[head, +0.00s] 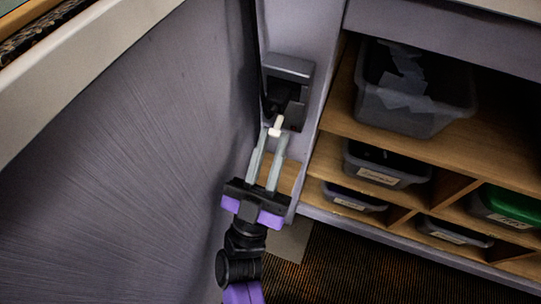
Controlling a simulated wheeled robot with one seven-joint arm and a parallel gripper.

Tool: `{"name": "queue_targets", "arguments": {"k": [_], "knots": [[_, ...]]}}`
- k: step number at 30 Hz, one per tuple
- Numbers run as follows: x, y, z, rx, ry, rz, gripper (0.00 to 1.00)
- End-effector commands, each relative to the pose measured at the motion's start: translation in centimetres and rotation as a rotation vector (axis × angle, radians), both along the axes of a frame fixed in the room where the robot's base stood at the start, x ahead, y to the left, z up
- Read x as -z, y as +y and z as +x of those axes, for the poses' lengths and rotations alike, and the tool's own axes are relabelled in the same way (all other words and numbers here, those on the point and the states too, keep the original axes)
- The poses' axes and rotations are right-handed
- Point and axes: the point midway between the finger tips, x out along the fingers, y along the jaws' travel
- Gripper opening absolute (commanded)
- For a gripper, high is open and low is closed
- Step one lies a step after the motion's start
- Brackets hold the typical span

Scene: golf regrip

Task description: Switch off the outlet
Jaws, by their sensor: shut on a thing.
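The outlet (290,68) is a dark box on the narrow grey panel in the upper middle of the head view. Its lower part lies in shadow, and I cannot make out a switch or its position. My gripper (275,132), with two pale grey fingers and a purple and black body, reaches up to just below the outlet. Its fingers are shut on a small white piece (277,123) at their tips. The piece's upper end overlaps the dark lower part of the outlet; I cannot tell whether they touch.
A large grey panel (120,160) stands close on the left. Wooden shelves (430,150) on the right hold a grey bin (415,105), several smaller labelled bins (385,170) and a green-topped one (508,205). Dark striped carpet (350,265) lies below.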

Motion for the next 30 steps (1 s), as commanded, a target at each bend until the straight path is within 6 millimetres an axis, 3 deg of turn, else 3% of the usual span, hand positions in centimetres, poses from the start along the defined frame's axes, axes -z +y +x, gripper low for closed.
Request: {"name": "queue_targets", "arguments": {"k": [1,23,24,27,30], "knots": [[0.67,0.04,-0.01,0.000,-0.021,-0.006,0.00],[0.40,-0.03,0.21,0.000,-0.090,-0.031,0.00],[0.39,-0.03,0.21,0.000,-0.090,-0.031,0.20],[0.39,-0.04,0.23,0.000,-0.089,-0.031,0.40],[0.38,-0.06,0.25,0.000,-0.089,-0.031,0.40]]}}
